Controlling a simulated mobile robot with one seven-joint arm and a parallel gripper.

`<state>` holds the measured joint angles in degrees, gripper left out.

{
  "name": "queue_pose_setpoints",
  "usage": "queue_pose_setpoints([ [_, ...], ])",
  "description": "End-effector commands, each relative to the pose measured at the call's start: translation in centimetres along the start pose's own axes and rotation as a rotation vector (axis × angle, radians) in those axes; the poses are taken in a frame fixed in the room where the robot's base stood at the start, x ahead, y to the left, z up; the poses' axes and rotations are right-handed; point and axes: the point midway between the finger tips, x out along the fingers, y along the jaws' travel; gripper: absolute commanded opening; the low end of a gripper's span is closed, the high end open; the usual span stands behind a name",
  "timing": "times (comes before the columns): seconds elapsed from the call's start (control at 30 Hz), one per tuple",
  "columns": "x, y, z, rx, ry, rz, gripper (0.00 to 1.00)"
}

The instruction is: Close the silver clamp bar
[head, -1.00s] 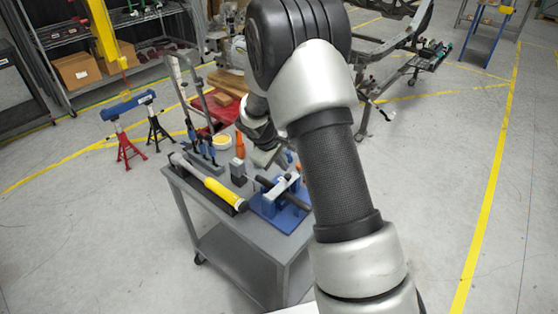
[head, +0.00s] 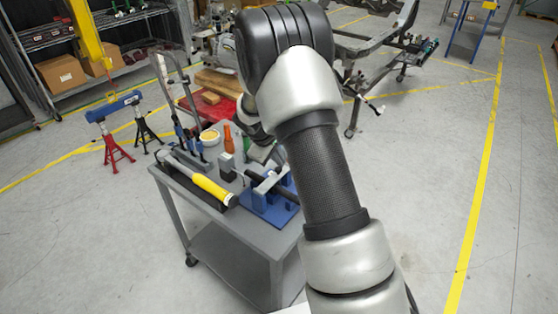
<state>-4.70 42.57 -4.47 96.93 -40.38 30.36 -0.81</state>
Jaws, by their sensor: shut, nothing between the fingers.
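The silver clamp bar (head: 270,183) is a pale grey bar on the blue chassis fixture (head: 262,208), near the right part of the grey cart's top. It lies slantwise across the fixture next to a dark cylinder. Its right end and part of the fixture are hidden behind my arm, so I cannot tell how far it is raised. My gripper (head: 262,153) shows only in part, just left of my arm and a little above and beyond the fixture in the picture. It is shut and empty, apart from the bar as far as I can see.
The grey cart (head: 235,232) also holds a yellow-handled tool (head: 212,188) at its front left edge, an orange bottle (head: 228,138), a small grey block and a tall clamp. Red and black jack stands (head: 113,145) stand left.

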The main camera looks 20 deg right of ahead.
Motion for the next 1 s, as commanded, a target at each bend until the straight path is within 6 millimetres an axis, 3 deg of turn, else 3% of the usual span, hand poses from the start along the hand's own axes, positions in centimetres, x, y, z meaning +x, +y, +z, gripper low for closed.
queue_pose_setpoints([
  [0.3,0.2,-0.1,0.2,0.0,-0.003,-0.001,0.0],
  [0.43,-0.5,0.3,0.1,0.001,-0.002,0.0,0.0],
  [1.0,-10.5,5.8,-0.2,0.003,0.003,0.003,0.0],
])
